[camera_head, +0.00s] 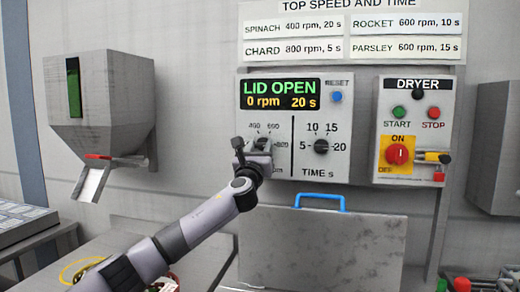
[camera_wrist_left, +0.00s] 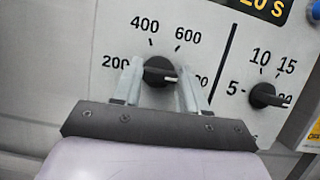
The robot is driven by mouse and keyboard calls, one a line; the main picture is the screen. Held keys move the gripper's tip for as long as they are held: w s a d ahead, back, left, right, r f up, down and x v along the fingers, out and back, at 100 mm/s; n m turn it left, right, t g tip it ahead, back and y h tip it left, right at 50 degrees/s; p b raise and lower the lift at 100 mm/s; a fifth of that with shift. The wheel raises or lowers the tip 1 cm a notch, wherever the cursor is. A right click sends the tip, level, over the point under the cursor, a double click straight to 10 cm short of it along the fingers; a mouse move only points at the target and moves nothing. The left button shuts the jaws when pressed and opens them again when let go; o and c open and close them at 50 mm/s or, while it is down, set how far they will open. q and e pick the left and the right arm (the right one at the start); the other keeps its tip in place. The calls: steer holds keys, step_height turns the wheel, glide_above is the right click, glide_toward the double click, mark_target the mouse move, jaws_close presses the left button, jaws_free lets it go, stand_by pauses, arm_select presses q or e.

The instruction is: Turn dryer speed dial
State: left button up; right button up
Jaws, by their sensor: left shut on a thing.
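The dryer speed dial (camera_wrist_left: 159,71) is a black knob with a white pointer line, on a light grey panel (camera_head: 270,172) with marks 200, 400, 600 and one partly hidden. In the left wrist view its pointer points right, toward the partly hidden mark. My left gripper (camera_wrist_left: 158,80) has one finger on each side of the dial and is shut on it. In the head view the left gripper (camera_head: 258,146) covers much of the dial. The display (camera_head: 280,94) reads LID OPEN, 0 rpm, 20 s. My right gripper is not in view.
A time dial (camera_head: 321,146) sits right of the speed dial and points toward 20. A blue reset button (camera_head: 337,97) is above. The DRYER panel (camera_head: 415,130) holds start, stop and a red on/off switch (camera_head: 397,154). A grey lid (camera_head: 320,245) with a blue handle stands below.

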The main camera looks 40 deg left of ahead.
arm_select(q)
steer(key=n+g+y, duration=0.1)
steer(key=n, duration=0.1)
steer(key=n+g+y, duration=0.1)
steer(key=n, duration=0.2)
steer(key=n+g+y, duration=0.1)
steer(key=n, duration=0.2)
steer(key=shift+d, duration=0.15)
steer(key=n+g, duration=0.1)
steer(key=n, duration=0.2)
steer(key=n+g+p, duration=0.1)
steer(key=n, duration=0.3)
steer(key=shift+r+g+y, duration=0.15)
steer(key=shift+g+y, duration=0.25)
steer(key=shift+n, duration=0.3)
steer(key=o, duration=1.1)
steer(key=shift+c, duration=0.2)
steer(key=b+v, duration=0.1)
steer(key=v, duration=0.6)
